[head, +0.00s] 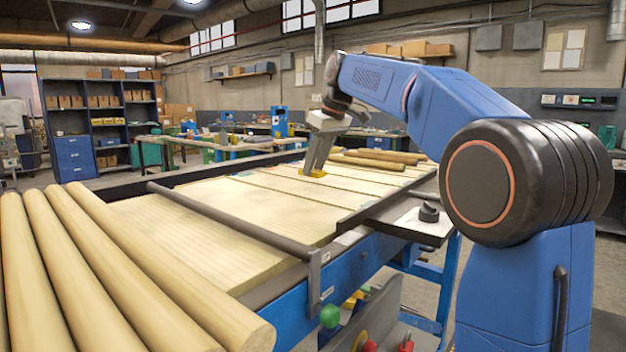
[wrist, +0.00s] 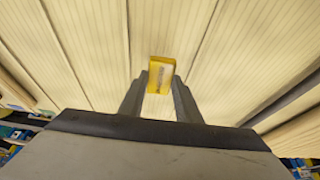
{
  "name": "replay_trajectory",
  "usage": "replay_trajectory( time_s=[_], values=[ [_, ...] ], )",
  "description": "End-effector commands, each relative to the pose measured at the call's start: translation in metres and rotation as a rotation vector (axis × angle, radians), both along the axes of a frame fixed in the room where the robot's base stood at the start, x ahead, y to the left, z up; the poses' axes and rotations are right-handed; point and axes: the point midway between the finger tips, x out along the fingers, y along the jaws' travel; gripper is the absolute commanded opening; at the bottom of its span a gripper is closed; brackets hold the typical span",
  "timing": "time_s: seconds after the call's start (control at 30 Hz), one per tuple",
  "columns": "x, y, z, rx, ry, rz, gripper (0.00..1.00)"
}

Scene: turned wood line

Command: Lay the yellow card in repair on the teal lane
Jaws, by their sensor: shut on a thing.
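My gripper (wrist: 160,92) is shut on a small yellow block-like piece (wrist: 161,73), held between the two fingertips in the wrist view. It has dark marks on its face that I cannot read. In the head view the yellow piece (head: 313,173) shows at the tips of my gripper (head: 316,168), low over the pale boards of the wooden table. I cannot tell whether it touches the boards.
Pale boards (head: 215,213) with dark seams cover the table. A dark bar (head: 230,222) crosses its near part. Thick round poles (head: 110,265) lie at the near left, and thinner wooden rods (head: 375,160) lie beyond my gripper.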

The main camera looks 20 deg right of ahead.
Motion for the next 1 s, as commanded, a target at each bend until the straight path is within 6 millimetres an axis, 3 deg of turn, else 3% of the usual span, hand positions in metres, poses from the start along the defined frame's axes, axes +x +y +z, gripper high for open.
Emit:
replay_trajectory(
  time_s=[0.3,0.73,0.77,0.83,1.0],
  values=[
    [-0.001,0.0,-0.037,0.0,0.0,-0.001,0.09],
    [0.0,0.0,-0.043,0.0,0.0,0.0,0.09],
    [0.0,0.0,-0.044,0.0,0.0,0.0,0.33],
    [0.0,0.0,-0.043,0.0,0.0,0.0,0.49],
    [0.0,0.0,-0.043,0.0,0.0,0.0,0.49]
  ],
)
